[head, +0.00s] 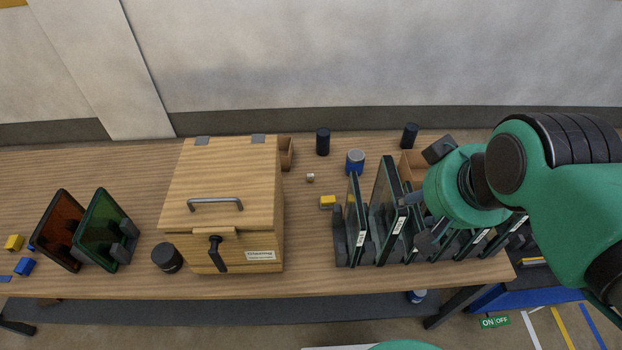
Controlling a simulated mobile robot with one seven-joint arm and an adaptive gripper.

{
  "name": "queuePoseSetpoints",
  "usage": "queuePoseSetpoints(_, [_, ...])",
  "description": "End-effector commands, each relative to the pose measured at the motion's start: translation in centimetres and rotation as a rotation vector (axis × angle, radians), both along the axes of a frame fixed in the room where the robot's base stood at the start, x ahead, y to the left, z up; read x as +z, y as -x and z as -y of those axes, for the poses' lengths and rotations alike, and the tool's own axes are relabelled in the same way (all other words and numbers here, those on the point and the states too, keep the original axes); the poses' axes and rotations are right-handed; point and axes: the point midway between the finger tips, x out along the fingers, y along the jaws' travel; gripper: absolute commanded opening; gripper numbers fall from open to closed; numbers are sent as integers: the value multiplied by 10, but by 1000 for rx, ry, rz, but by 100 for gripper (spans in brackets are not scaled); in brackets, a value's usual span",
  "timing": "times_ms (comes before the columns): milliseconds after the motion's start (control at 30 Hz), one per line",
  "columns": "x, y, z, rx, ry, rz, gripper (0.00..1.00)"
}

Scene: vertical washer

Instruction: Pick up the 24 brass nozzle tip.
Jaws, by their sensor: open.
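A small pale brass-coloured piece (310,177) stands on the table behind and right of the wooden box. It may be the nozzle tip, but it is too small to identify and no number can be read. My gripper (416,222) is at the right, over the rack of upright dark glass panels (388,205). It is open, with its fingers pointing left and no object visible between them. It is well to the right of the small piece. The arm and panels hide part of the table behind them.
A lidded wooden box (222,185) stands at centre left. Near the small piece are a blue can (355,162), a yellow block (327,202) and a dark cylinder (323,141). Orange and green panels (104,230) stand left. Bare table (140,165) shows at the back left.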

Motion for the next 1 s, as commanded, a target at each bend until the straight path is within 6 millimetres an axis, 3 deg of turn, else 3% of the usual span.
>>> queuePoseSetpoints(267, [1, -4, -1, 1, 0, -3, 44])
queuePoseSetpoints(467, [6, -23, -4, 6, -3, -24, 44])
queuePoseSetpoints(667, [10, -63, -10, 14, -6, -63, 44])
queuePoseSetpoints(1000, [3, -147, -28, 31, -9, -140, 44])
